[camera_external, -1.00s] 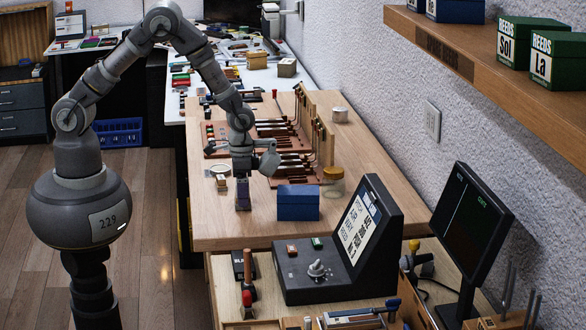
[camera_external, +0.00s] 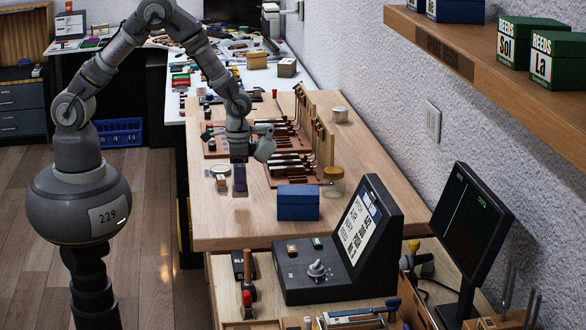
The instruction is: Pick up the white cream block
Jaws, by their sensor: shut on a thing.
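My gripper (camera_external: 240,180) points straight down over the left front part of the wooden bench and is shut on a small block. The block is mostly hidden at the fingertips. Dark purple shows there with a paler lower edge, and I cannot tell its full colour. It hangs above the bench top, with a dark shadow below it.
A blue box (camera_external: 298,203) stands right of my gripper. Piano action parts (camera_external: 290,165) on reddish-brown boards lie behind it. A glass jar (camera_external: 334,182) stands further right. The bench top (camera_external: 225,232) is clear at the front left.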

